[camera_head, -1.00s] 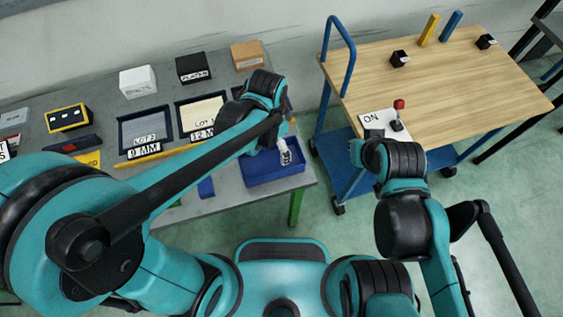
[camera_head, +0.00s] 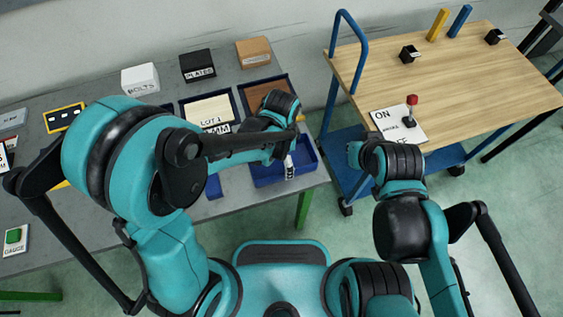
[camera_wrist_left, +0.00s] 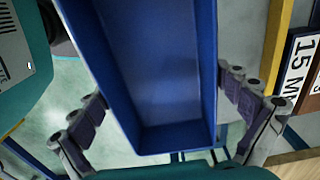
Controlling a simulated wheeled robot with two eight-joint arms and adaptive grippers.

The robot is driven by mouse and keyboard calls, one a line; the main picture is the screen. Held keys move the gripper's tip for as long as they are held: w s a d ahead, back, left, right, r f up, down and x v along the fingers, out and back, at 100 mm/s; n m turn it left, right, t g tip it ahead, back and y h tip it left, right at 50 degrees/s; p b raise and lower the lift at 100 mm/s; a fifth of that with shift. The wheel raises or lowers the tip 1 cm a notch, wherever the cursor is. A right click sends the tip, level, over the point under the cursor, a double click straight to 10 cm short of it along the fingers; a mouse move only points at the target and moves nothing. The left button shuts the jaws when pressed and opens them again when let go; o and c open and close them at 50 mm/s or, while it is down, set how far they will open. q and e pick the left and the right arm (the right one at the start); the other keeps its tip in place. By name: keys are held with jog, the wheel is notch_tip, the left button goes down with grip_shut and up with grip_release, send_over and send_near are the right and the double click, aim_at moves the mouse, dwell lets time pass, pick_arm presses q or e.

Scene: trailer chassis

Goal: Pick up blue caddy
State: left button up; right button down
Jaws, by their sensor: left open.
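The blue caddy (camera_head: 262,178) is an open rectangular bin at the right front corner of the grey table. My left gripper (camera_head: 289,168) is above its right part in the head view. In the left wrist view, the caddy (camera_wrist_left: 208,70) fills the middle and looks empty where visible. The fingers of my left gripper (camera_wrist_left: 162,98) are spread, one on each side of the caddy. I cannot tell whether they touch its walls. The fingers of my right gripper do not show; they are hidden below the right wrist.
The grey table (camera_head: 245,203) also holds a brown box (camera_head: 254,53), a black box (camera_head: 198,66), a white box (camera_head: 140,79) and labelled trays (camera_head: 211,110). A wooden-topped cart (camera_head: 465,80) with a blue handle (camera_head: 362,45) stands close to the right.

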pick_arm(q)
jog(key=shift+r, duration=0.1)
jog(key=c, duration=1)
jog(key=shift+r, duration=0.1)
